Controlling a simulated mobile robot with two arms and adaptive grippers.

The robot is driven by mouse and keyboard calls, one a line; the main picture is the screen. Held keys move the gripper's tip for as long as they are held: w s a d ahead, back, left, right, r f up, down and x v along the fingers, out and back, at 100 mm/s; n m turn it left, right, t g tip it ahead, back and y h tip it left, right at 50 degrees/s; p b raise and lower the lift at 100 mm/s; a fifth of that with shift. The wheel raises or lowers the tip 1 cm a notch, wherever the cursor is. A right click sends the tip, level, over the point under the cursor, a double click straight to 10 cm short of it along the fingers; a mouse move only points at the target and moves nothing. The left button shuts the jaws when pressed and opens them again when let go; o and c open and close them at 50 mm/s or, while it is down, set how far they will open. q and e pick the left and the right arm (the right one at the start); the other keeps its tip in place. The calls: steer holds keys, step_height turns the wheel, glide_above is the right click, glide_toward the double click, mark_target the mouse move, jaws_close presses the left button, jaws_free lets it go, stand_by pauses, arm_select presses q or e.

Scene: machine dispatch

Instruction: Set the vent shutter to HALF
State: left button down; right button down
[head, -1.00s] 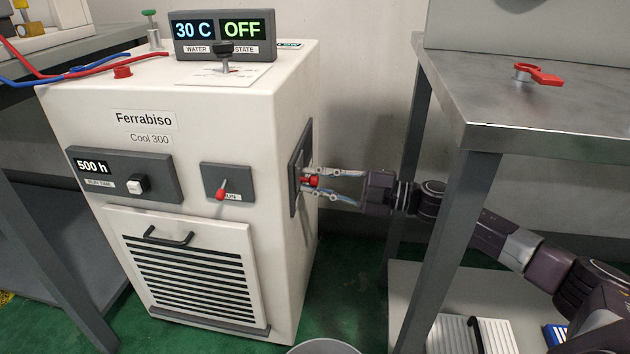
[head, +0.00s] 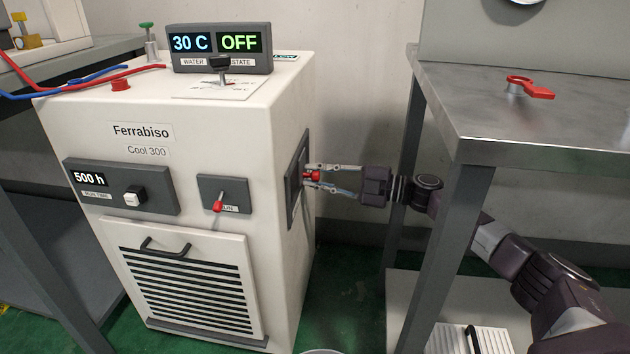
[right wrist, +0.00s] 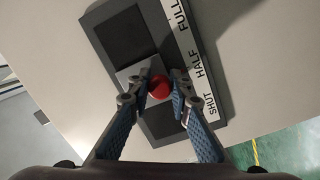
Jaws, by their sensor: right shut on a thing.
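The vent shutter (head: 293,190) is a dark panel on the right side of the white Ferrabiso chiller (head: 275,120). Its red knob (head: 312,175) sits between the fingers of my right gripper (head: 314,177), which is shut on it. In the right wrist view the red knob (right wrist: 159,87) is held between both fingertips (right wrist: 160,90). A white label strip (right wrist: 188,48) beside the slot reads FULL, HALF and SHUT. The knob's slider plate (right wrist: 132,73) lies roughly level with HALF, seen at a slant. My left gripper is out of view.
The chiller's top display (head: 220,45) reads 30 C and OFF. A lever switch (head: 217,205) and vent grille (head: 185,285) are on its front. A metal table (head: 480,110) with a red-handled part (head: 530,88) stands at the right, close to my right arm.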

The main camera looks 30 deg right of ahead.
steer(key=c, duration=1.7)
jaws_free()
steer(key=shift+c, duration=0.2)
steer(key=v, duration=1.2)
